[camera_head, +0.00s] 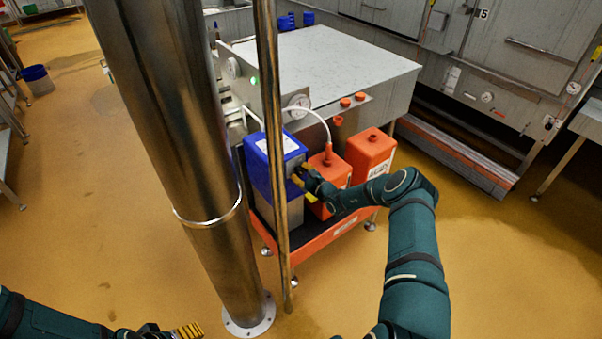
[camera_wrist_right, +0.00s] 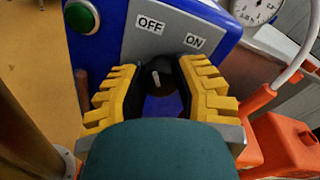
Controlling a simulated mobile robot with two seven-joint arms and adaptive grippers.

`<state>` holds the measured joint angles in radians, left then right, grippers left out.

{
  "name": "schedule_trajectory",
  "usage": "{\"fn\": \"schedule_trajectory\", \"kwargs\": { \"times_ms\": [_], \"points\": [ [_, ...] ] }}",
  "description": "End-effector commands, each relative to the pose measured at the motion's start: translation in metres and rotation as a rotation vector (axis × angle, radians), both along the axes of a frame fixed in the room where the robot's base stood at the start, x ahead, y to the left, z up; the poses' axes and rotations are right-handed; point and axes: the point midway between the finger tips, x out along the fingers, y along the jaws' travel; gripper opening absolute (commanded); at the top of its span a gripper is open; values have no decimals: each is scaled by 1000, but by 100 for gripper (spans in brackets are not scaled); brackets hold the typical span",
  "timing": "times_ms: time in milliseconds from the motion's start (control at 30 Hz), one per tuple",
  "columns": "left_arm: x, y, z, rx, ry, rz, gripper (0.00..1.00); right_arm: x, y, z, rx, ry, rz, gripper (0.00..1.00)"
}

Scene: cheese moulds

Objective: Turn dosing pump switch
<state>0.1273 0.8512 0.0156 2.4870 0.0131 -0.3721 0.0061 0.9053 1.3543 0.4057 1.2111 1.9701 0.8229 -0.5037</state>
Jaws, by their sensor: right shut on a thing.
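The dosing pump is a blue box (camera_head: 257,160) with a grey front panel, standing in an orange tray (camera_head: 327,233). In the right wrist view its panel (camera_wrist_right: 172,37) has "OFF" at left and "ON" at right, with a green button (camera_wrist_right: 82,16) further left. The dark rotary switch (camera_wrist_right: 156,68) with a pale mark sits below the labels; its exact setting is hard to read. My right gripper (camera_head: 298,180), with yellow fingers, is shut on the switch. My left gripper (camera_head: 188,331) is at the bottom left, away from the pump; its opening is unclear.
A thick steel column (camera_head: 165,110) and a thin pole (camera_head: 270,90) stand in front of the pump's left side. Orange canisters (camera_head: 370,153) stand right of the pump, and a white hose (camera_head: 312,114) runs above. A steel vat (camera_head: 330,60) is behind. The yellow floor in front is clear.

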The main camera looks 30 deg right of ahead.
Motion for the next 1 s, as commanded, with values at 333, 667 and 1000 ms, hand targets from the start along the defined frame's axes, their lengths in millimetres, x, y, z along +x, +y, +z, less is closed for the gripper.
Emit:
{"fn": "schedule_trajectory", "kwargs": {
  "times_ms": [333,667,1000],
  "points": [
    [0,0,0,0,0,0,73,0,1,-1,1,2,1,65],
    [0,0,0,0,1,-1,73,-4,-1,0,1,1,-1,65],
    [0,0,0,0,1,0,73,-58,-8,4,2,3,-1,65]
  ]
}}
